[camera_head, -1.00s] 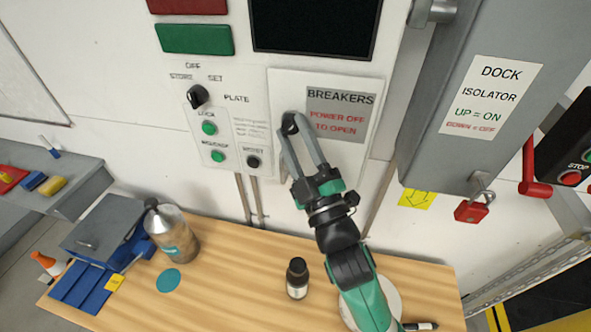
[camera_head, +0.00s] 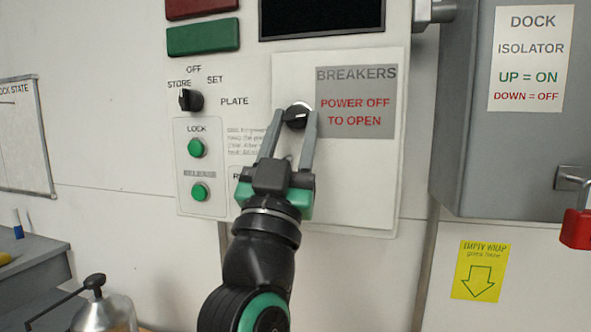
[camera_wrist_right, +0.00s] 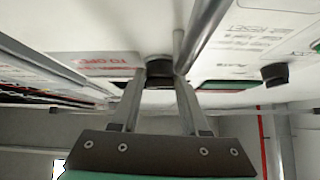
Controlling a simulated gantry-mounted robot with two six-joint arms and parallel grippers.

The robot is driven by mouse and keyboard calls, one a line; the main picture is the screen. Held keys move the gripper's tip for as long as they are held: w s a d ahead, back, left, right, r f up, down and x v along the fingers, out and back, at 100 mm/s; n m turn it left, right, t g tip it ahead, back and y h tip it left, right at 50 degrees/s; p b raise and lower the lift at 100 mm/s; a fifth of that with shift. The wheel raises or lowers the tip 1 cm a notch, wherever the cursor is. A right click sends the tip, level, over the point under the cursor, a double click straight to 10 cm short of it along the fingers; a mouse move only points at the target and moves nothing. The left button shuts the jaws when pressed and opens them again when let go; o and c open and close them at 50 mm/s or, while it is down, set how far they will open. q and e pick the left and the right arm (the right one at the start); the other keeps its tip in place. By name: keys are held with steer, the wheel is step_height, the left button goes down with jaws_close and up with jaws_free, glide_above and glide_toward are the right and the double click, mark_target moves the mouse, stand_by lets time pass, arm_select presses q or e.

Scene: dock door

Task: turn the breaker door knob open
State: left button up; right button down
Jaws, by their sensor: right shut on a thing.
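The breaker door (camera_head: 345,190) is a pale panel labelled "BREAKERS, POWER OFF TO OPEN" in the head view. It appears to lie closed against the wall unit. Its small black knob (camera_head: 297,114) is at the door's upper left, beside the label. My right gripper (camera_head: 294,122) reaches up from below, with one finger on each side of the knob, shut on it. In the right wrist view the dark knob (camera_wrist_right: 159,69) is between the fingertips of the right gripper (camera_wrist_right: 158,88). The fingers partly hide the knob. My left gripper is not in view.
Left of the door are a black selector knob (camera_head: 190,100) and green buttons (camera_head: 196,148). A grey dock isolator box (camera_head: 530,130) with a red padlock (camera_head: 576,228) protrudes at right. A metal canister (camera_head: 103,314) stands at lower left.

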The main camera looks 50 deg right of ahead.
steer(key=shift+w+m+g+h+b, duration=0.1)
steer(key=shift+m+g+h+b, duration=0.5)
steer(key=shift+m+g, duration=1.15)
steer(key=shift+m, duration=0.25)
steer(key=shift+c, duration=2.2)
jaws_free()
steer(key=shift+d, duration=0.1)
steer(key=shift+a+f, duration=0.15)
steer(key=shift+a, duration=0.05)
steer(key=p+v, duration=0.1)
steer(key=v, duration=1)
steer(key=shift+f, duration=0.2)
